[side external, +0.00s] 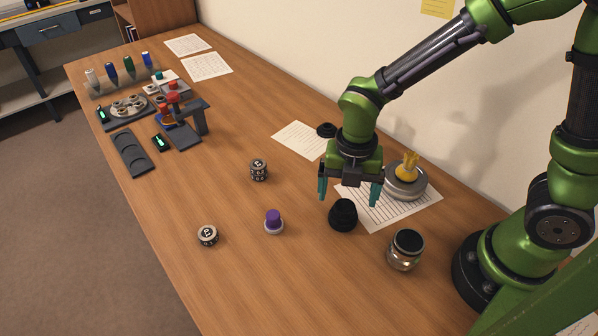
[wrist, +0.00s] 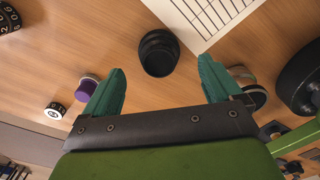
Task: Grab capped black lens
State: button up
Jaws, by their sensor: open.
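The black lens (side external: 343,215) is a short, dark, ribbed cylinder on the wooden table, at the front edge of a lined paper. In the wrist view the black lens (wrist: 159,52) lies between and just beyond my fingertips. Its dark top looks capped, but the detail is hard to tell. My gripper (side external: 349,198) has its teal fingers spread and empty, pointing down above and slightly behind the lens. The fingers also show in the wrist view (wrist: 161,66), with nothing between them touching.
A glass jar with a black lid (side external: 405,250) stands right of the lens. A silver dish with a yellow piece (side external: 406,180) sits behind it on lined paper (side external: 375,217). A purple-topped piece (side external: 273,222) and dial-marked cylinders (side external: 259,170) stand left. The front table area is clear.

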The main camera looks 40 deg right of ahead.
aim_at(345, 206)
jog(key=shift+a+f, duration=0.15)
jog(key=shift+f, duration=2.65)
jog(key=shift+c, duration=0.3)
jog(key=c, duration=1.2)
jog(key=shift+r, duration=0.1)
